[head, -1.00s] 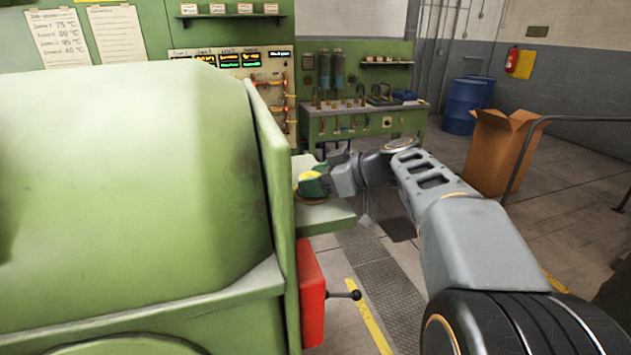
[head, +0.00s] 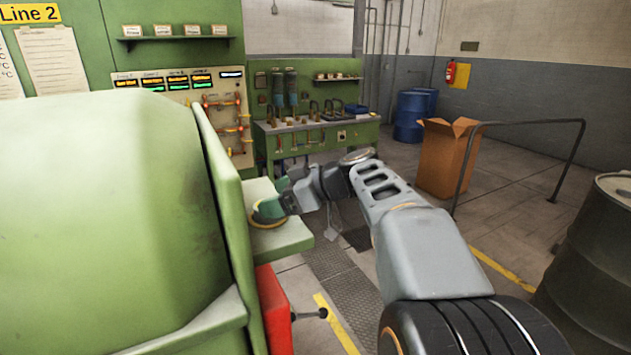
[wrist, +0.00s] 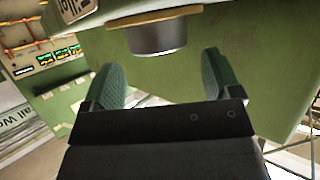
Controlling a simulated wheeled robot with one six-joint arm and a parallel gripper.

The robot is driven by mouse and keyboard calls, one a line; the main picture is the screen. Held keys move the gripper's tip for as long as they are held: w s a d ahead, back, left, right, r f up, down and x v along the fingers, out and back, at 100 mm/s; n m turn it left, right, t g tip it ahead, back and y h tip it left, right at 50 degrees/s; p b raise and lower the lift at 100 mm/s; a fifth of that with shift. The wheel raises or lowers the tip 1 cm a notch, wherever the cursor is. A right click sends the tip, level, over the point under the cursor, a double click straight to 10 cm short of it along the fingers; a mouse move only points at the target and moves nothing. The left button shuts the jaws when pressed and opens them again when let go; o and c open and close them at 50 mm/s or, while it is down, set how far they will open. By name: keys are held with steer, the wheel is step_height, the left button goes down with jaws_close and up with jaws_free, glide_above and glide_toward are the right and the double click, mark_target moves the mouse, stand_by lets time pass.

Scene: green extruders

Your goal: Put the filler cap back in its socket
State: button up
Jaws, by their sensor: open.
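In the wrist view, a short grey cylinder (wrist: 158,38) sits on a thin brass ring (wrist: 155,17) at the green ledge. I take it for the filler cap on its socket, but I cannot tell cap from socket neck. My gripper (wrist: 159,60) is open, with green-padded fingers. The cylinder lies just beyond and between the fingertips, with gaps on both sides. In the head view, my gripper (head: 270,212) is over the ledge (head: 285,237), next to the brass ring (head: 258,219). The fingers hide most of the cap area there.
A big green machine housing (head: 100,200) stands close on the left, its upright plate (head: 222,190) beside the ledge. A red box (head: 273,305) with a black-knobbed lever is below. A workbench (head: 320,135), a carton (head: 445,160) and a dark drum (head: 595,265) stand farther off.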

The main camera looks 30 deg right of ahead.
steer(key=b+v, duration=0.1)
steer(key=v, duration=0.9)
steer(key=shift+s+f, duration=0.15)
